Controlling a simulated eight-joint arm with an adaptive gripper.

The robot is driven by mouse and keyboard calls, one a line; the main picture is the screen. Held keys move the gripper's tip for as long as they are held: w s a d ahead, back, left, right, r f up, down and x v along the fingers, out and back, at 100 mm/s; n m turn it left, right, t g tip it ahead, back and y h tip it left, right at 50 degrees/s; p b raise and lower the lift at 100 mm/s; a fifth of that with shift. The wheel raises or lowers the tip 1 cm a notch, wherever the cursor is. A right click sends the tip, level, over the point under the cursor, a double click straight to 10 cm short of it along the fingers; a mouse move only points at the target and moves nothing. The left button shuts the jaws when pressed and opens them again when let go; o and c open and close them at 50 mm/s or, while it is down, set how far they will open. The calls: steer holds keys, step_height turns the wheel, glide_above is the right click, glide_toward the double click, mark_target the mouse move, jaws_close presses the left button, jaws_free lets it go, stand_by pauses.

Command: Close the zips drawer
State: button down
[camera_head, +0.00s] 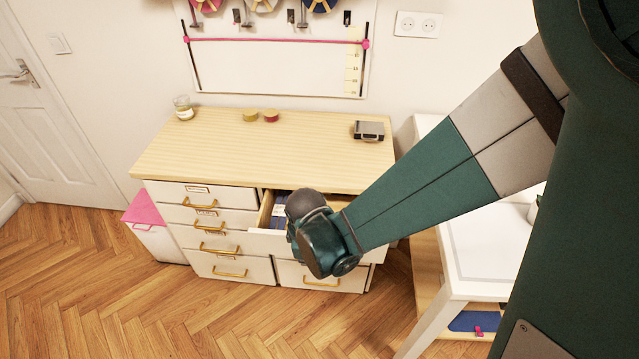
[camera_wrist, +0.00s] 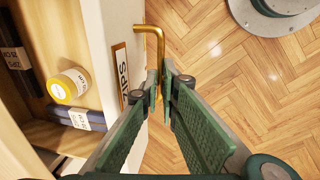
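The zips drawer (camera_head: 265,213) is the top right drawer of the wooden-topped dresser and is pulled open. In the wrist view its white front (camera_wrist: 106,28) carries a framed label reading "ZIPS" (camera_wrist: 121,68). A brass bar handle (camera_wrist: 154,32) stands out from that front. My gripper (camera_wrist: 160,84) has its two green fingers closed in on either side of the handle bar, which runs between the fingertips. In the head view my wrist covers the handle, the fingers and part of the drawer front.
Inside the drawer lie a yellow-and-white roll (camera_wrist: 70,86) and dark labelled packs (camera_wrist: 80,119). The other dresser drawers (camera_head: 218,246) look shut. A white table (camera_head: 475,245) stands right of the dresser, and a pink-lidded bin (camera_head: 155,238) left. Wooden floor (camera_head: 120,300) lies in front.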

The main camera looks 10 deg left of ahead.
steer(key=w, duration=1.7)
steer(key=shift+w, duration=0.3)
steer(key=c, duration=2.7)
jaws_free()
steer(key=shift+w, duration=0.15)
steer(key=shift+o, duration=0.5)
steer(key=s+r+p, duration=0.2)
steer(key=s+r, duration=0.1)
steer(key=s, duration=2.7)
steer(key=shift+s, duration=0.2)
